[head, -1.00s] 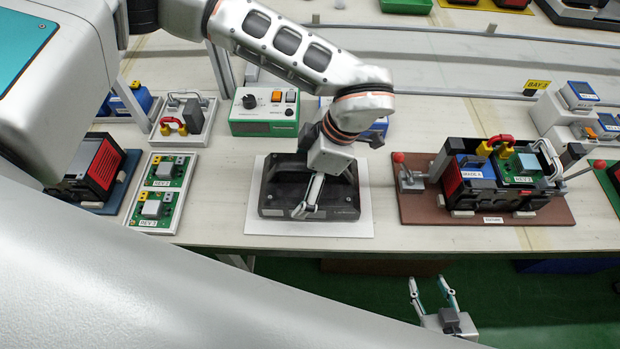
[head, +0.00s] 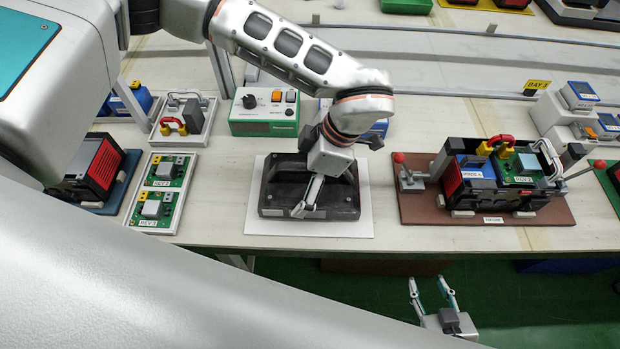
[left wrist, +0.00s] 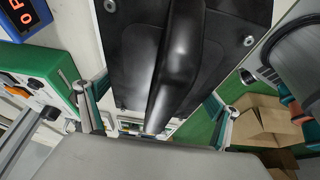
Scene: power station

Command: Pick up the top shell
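The black top shell (head: 340,197) lies on a white sheet on the bench in the head view. In the left wrist view the shell (left wrist: 228,18) fills the upper middle, with a raised ridge along its centre and screws near its corners. My left gripper (head: 302,208) is over the shell, pointing down, its near finger by the shell's front side. In the left wrist view its fingers (left wrist: 156,112) stand wide apart on either side of the ridge, with gaps to it. The far finger is hidden in the head view. My right gripper (head: 432,290) is open and empty, below the bench's front edge.
A green control box (head: 264,112) stands behind the shell. Two green circuit boards (head: 158,190) sit in a white tray to the left. A brown board (head: 420,206) with a device assembly is to the right. The bench front between is clear.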

